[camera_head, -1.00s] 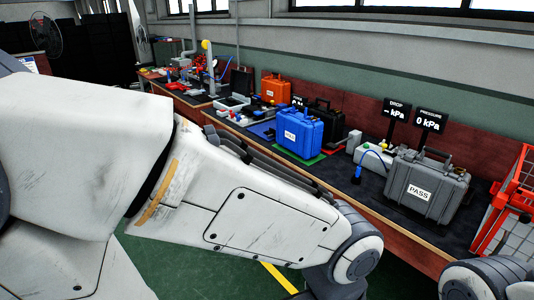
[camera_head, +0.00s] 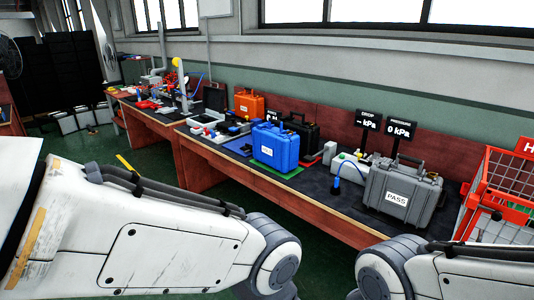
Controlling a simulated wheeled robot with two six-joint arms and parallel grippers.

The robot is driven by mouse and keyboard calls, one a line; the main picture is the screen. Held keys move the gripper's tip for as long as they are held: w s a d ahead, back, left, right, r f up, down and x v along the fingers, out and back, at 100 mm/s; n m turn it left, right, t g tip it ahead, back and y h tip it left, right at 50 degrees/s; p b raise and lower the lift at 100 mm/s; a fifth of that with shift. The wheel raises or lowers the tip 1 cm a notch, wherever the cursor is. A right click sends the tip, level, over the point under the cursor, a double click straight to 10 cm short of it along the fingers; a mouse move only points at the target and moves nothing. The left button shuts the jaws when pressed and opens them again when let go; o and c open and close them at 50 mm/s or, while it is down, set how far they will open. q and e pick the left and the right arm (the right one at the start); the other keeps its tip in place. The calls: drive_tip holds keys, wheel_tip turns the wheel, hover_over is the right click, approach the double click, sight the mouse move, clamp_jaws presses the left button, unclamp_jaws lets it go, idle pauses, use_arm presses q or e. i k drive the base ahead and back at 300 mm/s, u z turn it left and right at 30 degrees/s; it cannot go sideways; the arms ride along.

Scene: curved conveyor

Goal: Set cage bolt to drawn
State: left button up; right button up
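A red-framed mesh cage (camera_head: 491,211) stands at the right edge of the head view, beside the right end of the bench. Its upper part has a red frame with a partly cut-off red sign (camera_head: 525,147). A small dark round part (camera_head: 496,215) shows on its red front bar; I cannot tell whether it is the bolt or how it is set. My two white arms cross the lower part of the view, one at the left and one at the lower right in front of the cage's base. Neither gripper shows.
A long bench (camera_head: 325,216) carries a grey case (camera_head: 401,196) labelled PASS, a blue case (camera_head: 275,147), an orange case (camera_head: 249,104) and a black case (camera_head: 299,132). Two displays (camera_head: 401,130) stand behind the grey case. Green floor is open at the left.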

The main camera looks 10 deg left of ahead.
sight(496, 216)
drive_tip(key=z, duration=1.3)
